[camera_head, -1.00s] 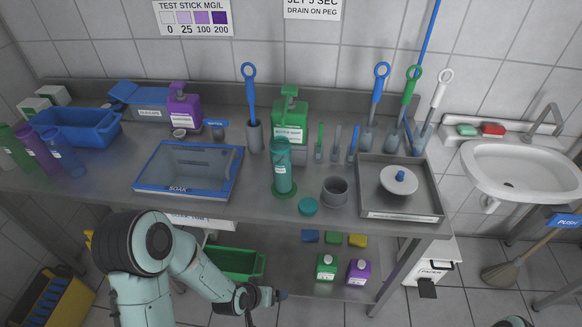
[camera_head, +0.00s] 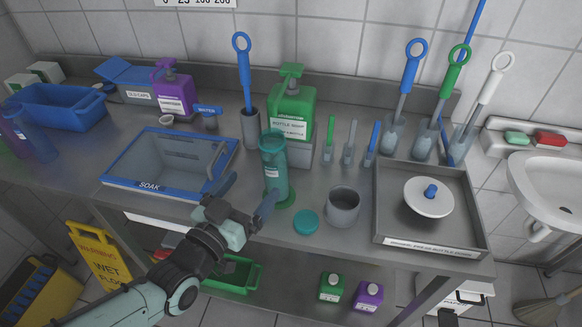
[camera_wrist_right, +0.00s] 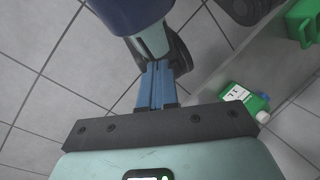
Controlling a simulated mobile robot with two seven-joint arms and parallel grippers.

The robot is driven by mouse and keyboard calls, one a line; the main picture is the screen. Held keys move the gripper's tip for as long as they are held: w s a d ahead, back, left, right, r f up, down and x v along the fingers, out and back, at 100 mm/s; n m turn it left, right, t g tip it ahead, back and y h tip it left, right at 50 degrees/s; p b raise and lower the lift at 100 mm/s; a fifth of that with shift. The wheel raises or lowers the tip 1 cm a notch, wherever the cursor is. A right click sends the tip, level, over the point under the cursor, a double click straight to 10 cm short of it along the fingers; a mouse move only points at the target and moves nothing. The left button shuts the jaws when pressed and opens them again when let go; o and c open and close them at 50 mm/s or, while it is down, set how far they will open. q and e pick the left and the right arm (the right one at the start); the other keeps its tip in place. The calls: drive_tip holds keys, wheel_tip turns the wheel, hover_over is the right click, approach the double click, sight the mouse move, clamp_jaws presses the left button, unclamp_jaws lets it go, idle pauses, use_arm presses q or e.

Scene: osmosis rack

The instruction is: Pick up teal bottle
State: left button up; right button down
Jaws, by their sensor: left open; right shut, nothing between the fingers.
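The teal bottle (camera_head: 273,165) stands upright on a green round base near the middle of the steel counter, in front of the green soap pump. It is see-through, with a small white label. My left gripper (camera_head: 246,197) is open and empty, just left of and in front of the bottle's lower part. One finger points up beside the bottle's left side; the other is in front, near its base. I cannot tell whether either touches it. My right gripper (camera_wrist_right: 156,84) is shut and empty in the right wrist view, with floor below; it does not show in the head view.
A teal cap (camera_head: 306,221) and a grey cup (camera_head: 342,206) are close on the right. A blue-rimmed soak tub (camera_head: 122,166) is on the left. The green soap pump (camera_head: 292,105) and several small brushes stand behind. A steel tray (camera_head: 386,212) is at right.

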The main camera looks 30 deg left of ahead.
sight(269, 167)
use_arm(q)
drive_tip(key=w+p, duration=0.3)
drive_tip(key=p, duration=0.1)
drive_tip(key=w, duration=0.4)
drive_tip(key=shift+w+f, duration=0.2)
drive_tip(key=shift+f, duration=0.05)
drive_tip(key=shift+w+p, duration=0.75)
drive_tip(key=shift+w, duration=2.45)
drive_tip(key=shift+r, duration=0.1)
use_arm(e)
drive_tip(key=shift+g, duration=0.4)
drive_tip(key=r, duration=0.2)
drive_tip(key=s+r, duration=0.1)
drive_tip(key=r, duration=0.1)
drive_tip(key=shift+s, duration=0.2)
use_arm(q)
drive_tip(key=shift+d, duration=0.1)
drive_tip(key=c, duration=1)
